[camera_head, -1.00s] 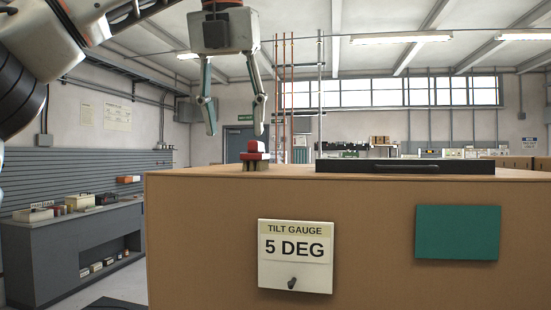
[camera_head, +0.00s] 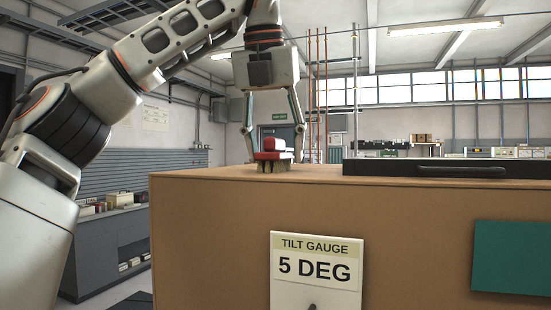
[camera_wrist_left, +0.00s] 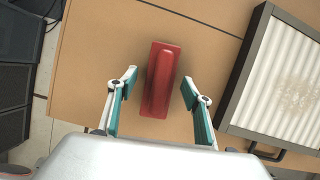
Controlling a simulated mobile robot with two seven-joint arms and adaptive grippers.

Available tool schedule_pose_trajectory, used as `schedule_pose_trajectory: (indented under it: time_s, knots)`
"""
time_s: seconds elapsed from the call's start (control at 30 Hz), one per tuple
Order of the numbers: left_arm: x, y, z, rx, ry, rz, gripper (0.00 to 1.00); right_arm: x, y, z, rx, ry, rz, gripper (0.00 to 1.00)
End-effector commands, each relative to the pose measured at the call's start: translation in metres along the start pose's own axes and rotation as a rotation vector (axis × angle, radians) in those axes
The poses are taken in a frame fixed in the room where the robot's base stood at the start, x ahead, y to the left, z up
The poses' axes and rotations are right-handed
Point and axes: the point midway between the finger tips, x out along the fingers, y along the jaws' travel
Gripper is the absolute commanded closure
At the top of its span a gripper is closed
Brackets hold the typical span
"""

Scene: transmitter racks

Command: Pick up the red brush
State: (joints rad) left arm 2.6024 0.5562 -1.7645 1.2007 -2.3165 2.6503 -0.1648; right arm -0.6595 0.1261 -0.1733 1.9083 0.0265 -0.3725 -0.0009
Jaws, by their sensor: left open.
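The red brush (camera_head: 273,155) stands on the top of the brown box-like bench (camera_head: 210,195), near its left end, with pale bristles downward. In the left wrist view the brush (camera_wrist_left: 160,80) appears as a long red block with a raised ridge. My left gripper (camera_head: 273,150) is above the brush, pointing down, its fingers open on either side of it. In the left wrist view the fingertips (camera_wrist_left: 158,80) straddle the brush, with a gap visible on both sides. My right gripper is not in view.
A black-framed panel (camera_head: 425,168) with a handle lies on the bench top to the right of the brush; the left wrist view shows its pale ribbed face (camera_wrist_left: 285,85). A tilt gauge sign (camera_head: 316,272) and a green plate (camera_head: 515,258) are on the bench front.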

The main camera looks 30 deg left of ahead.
Motion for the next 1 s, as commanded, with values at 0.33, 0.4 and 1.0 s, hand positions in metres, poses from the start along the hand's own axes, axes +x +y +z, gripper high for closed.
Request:
schedule_pose_trajectory:
  time_s: [0.33, 0.4, 1.0]
  knots:
    - [0.0112, 0.0001, 0.0001, -0.001, -0.002, -0.001, 0.5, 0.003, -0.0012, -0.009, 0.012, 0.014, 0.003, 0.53]
    - [0.0111, 0.0001, 0.0001, -0.001, -0.002, -0.001, 0.6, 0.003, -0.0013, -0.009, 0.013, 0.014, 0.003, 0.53]
    - [0.0064, 0.0001, 0.0019, -0.002, -0.002, 0.0, 0.93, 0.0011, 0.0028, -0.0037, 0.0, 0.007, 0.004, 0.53]
